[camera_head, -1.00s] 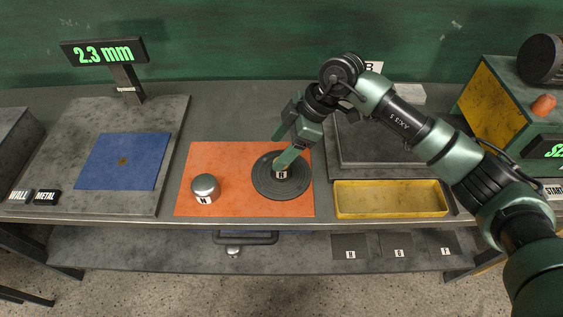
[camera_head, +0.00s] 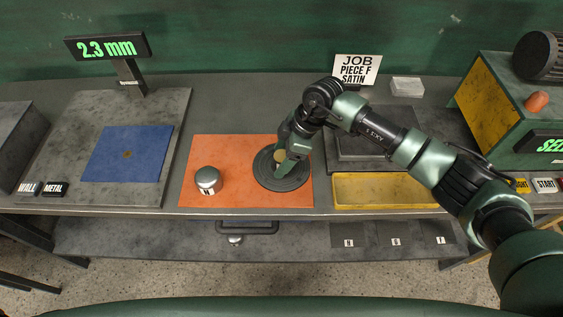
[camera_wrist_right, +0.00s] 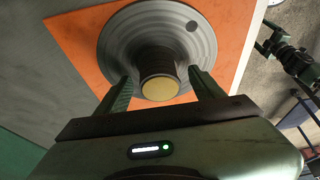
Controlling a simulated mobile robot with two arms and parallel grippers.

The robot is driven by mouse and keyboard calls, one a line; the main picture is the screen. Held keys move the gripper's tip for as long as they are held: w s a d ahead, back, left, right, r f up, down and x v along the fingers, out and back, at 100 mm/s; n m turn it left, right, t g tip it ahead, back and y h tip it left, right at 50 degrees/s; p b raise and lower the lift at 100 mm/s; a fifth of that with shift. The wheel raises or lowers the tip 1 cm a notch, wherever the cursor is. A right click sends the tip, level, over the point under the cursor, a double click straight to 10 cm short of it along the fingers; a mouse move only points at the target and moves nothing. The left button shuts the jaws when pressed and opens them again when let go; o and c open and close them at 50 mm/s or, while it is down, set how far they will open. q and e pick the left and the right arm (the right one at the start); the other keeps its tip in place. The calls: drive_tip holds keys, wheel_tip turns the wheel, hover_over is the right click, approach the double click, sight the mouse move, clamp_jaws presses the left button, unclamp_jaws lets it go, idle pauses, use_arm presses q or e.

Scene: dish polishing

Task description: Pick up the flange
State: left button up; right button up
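The flange (camera_head: 268,179) is a dark grey ribbed disc with a raised hub, lying flat on the orange mat (camera_head: 230,150). The hub has a tan top (camera_wrist_right: 160,88), and the disc (camera_wrist_right: 120,45) has a dark round spot near its edge. My right gripper (camera_head: 285,163) is down over the flange. In the right wrist view its fingers (camera_wrist_right: 160,85) stand apart on either side of the hub, with a gap visible on each side. My left gripper is outside the head view; a dark jointed arm part (camera_wrist_right: 290,58) at the right of the wrist view may belong to it.
A silver cylinder (camera_head: 208,180) stands on the mat left of the flange. A yellow tray (camera_head: 385,190) and a dark slab lie to the right. A blue mat (camera_head: 127,153) lies at left under a 2.3 mm display (camera_head: 105,46). A job card (camera_head: 357,69) reads "PIECE F SATIN".

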clamp_jaws()
drive_tip(key=shift+w+a+r, duration=0.1)
drive_tip(key=shift+w+r, duration=0.1)
